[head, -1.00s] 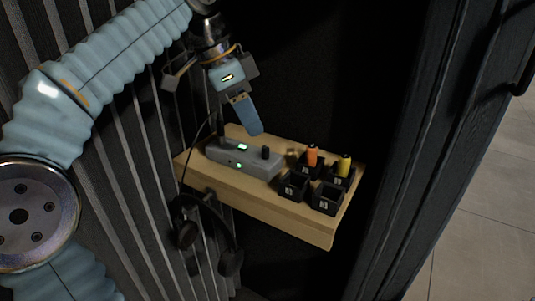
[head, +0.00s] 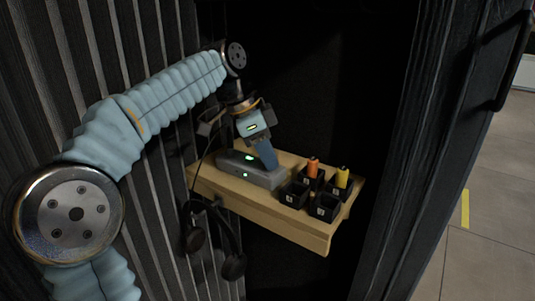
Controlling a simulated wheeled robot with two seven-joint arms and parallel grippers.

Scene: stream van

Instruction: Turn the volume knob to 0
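A small grey box (head: 240,170) with lit green displays sits on the wooden shelf (head: 300,232). In the view from a second ago a black knob stands on its right end. Now my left gripper (head: 269,164) covers that spot, so the knob is hidden. The gripper points down from above, its blue fingertips at or just over the right end of the box. I cannot tell whether the fingers touch or surround the knob, or whether they are apart. My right gripper is not in view.
Several black bins stand right of the box; one holds an orange item (head: 312,167), another a yellow item (head: 342,177). Black headphones (head: 232,266) hang below the shelf front. A ribbed wall is at left, a dark door frame at right.

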